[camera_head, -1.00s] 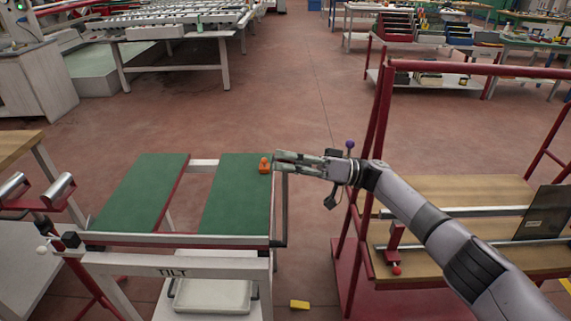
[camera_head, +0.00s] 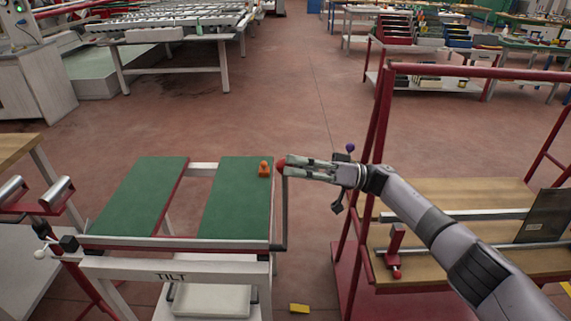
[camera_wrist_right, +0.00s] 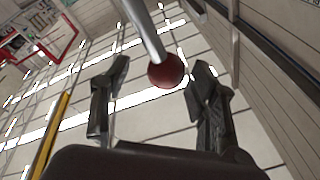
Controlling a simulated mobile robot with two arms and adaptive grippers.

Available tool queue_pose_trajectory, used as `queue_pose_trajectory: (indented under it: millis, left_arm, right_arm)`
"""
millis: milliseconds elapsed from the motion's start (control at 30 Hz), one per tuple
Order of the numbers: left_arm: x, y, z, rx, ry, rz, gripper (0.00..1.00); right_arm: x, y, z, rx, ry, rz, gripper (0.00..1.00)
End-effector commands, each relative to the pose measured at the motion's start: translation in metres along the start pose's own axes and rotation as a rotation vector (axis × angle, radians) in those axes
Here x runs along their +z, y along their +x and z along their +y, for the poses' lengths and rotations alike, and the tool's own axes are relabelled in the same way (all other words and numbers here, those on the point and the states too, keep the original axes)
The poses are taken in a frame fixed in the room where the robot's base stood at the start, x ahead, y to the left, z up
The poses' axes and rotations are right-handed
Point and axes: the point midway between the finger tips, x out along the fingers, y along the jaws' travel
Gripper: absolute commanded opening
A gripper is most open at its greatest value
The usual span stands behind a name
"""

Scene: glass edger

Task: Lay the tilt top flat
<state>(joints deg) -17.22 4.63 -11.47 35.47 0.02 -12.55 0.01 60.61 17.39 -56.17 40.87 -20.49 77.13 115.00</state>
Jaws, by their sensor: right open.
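In the right wrist view, the knob (camera_wrist_right: 166,71) shows between the two spread fingertips, with a gap on each side. My left gripper is out of view.
A red rack (camera_head: 383,150) with wooden shelves stands close under my right arm. A white tray (camera_head: 210,300) is below the tilt top, and a yellow block (camera_head: 299,308) lies on the floor.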

Motion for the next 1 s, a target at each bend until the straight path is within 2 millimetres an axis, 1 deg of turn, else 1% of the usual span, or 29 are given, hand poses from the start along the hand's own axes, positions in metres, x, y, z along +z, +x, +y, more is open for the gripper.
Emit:
queue_pose_trajectory:
  millis: [33, 200, 300, 400, 500, 633, 933, 1000]
  left_arm:
    - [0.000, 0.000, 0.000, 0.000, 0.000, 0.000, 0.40]
    - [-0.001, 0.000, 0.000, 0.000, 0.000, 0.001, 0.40]
    - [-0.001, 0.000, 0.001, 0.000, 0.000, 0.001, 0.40]
    - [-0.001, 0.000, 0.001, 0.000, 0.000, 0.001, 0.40]
    - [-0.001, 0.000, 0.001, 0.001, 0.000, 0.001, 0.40]
    - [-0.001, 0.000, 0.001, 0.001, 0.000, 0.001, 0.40]
    - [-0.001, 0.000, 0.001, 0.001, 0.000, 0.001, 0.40]
    - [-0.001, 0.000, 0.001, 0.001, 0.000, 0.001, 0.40]
  right_arm:
    - [0.000, -0.012, 0.001, 0.005, 0.000, 0.002, 0.54]
    - [-0.001, -0.051, 0.001, 0.007, 0.001, 0.002, 0.54]
    - [-0.001, -0.071, 0.001, 0.006, 0.000, 0.002, 0.54]
    - [-0.001, -0.085, 0.000, 0.004, -0.001, 0.002, 0.54]
    - [-0.001, -0.094, 0.000, 0.004, 0.000, 0.002, 0.54]
    - [-0.001, -0.100, 0.000, 0.003, 0.000, 0.002, 0.54]
    - [-0.001, -0.101, 0.000, 0.002, -0.001, 0.002, 0.54]
    - [0.003, -0.101, 0.003, 0.010, -0.004, 0.013, 0.54]
